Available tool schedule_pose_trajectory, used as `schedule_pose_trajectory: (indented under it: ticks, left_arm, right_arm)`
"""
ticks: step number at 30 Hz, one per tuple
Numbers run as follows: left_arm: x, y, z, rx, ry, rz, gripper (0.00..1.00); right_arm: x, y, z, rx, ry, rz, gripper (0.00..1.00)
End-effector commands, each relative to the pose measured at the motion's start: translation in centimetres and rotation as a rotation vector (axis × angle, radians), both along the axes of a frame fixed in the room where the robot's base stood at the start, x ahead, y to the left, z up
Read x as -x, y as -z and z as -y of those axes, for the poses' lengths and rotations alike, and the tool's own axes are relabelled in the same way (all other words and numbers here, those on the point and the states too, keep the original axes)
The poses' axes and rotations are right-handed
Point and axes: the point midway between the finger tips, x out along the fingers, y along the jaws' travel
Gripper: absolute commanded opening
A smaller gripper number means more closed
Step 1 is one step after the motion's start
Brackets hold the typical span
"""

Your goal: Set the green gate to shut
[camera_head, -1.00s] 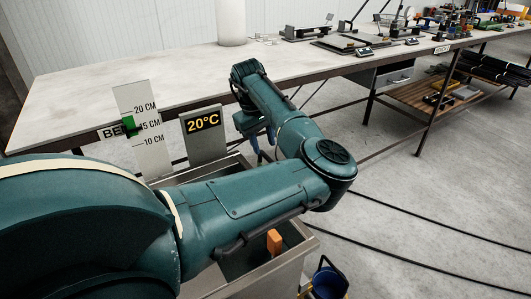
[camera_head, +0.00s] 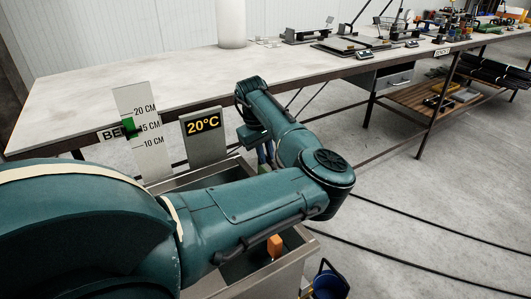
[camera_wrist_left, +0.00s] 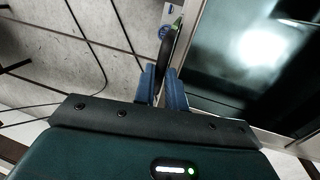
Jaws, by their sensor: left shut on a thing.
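My left gripper (camera_wrist_left: 161,84) shows in the left wrist view with its two blue fingers shut on a dark handle (camera_wrist_left: 164,52). The handle has a green part (camera_wrist_left: 178,22) near its far end and lies beside the metal rim of a tank. I take it for the green gate's handle; the gate itself and its setting cannot be made out. A round blue and white label (camera_wrist_left: 165,32) is beside the handle. In the head view the left gripper (camera_head: 264,154) is at the tank's far right corner, mostly hidden by my arm. My right gripper is not in view.
The metal tank (camera_head: 288,272) holds dark liquid, and an orange part (camera_head: 274,246) stands in it. A height scale (camera_head: 133,105) with a green marker and a 20°C sign (camera_head: 204,135) stand behind. A blue bucket (camera_head: 327,283) is on the floor. A long bench (camera_head: 160,62) crosses behind.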

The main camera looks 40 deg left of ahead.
Motion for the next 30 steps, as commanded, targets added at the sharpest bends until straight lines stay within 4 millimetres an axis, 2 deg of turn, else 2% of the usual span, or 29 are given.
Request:
schedule_pose_trajectory:
  ticks: [14,18,24,30]
  left_arm:
    - [0.0,0.1,0.0,-0.001,0.000,-0.002,0.00]
    - [0.2,2.1,-0.1,0.000,0.001,-0.008,0.00]
    - [0.1,5.7,-0.1,-0.001,0.002,-0.006,0.00]
    - [0.1,6.6,0.0,0.000,0.000,-0.002,0.00]
  right_arm:
    - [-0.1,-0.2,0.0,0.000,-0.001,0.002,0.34]
    - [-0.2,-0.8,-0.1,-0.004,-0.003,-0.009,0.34]
    - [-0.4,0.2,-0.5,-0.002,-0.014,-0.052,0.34]
    - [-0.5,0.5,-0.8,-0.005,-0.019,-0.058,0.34]
